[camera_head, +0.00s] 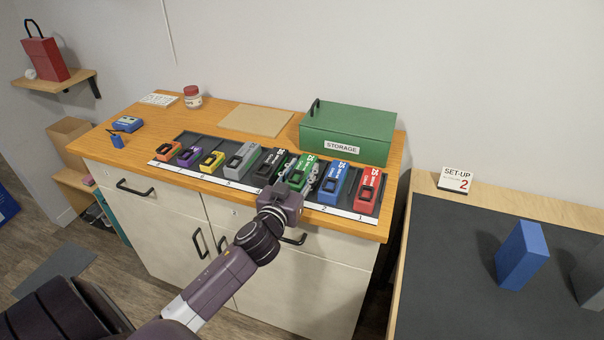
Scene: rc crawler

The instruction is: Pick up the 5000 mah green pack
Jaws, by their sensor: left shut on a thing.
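The green pack (304,167) stands in a row of coloured packs on the wooden cabinet top, between a black pack (271,164) and a blue pack (334,182). My left gripper (298,181) reaches it from the front, with one finger on each side, and is shut on it. The gripper hides the pack's lower front. I cannot tell whether the pack is clear of the tray. My right gripper is not in view.
A red pack (368,190) ends the row at right; grey, yellow, purple and orange packs stand left. A numbered white strip (210,179) runs along the front. A green storage box (345,130) stands close behind. A dark-topped table (450,260) holds a blue block (521,255).

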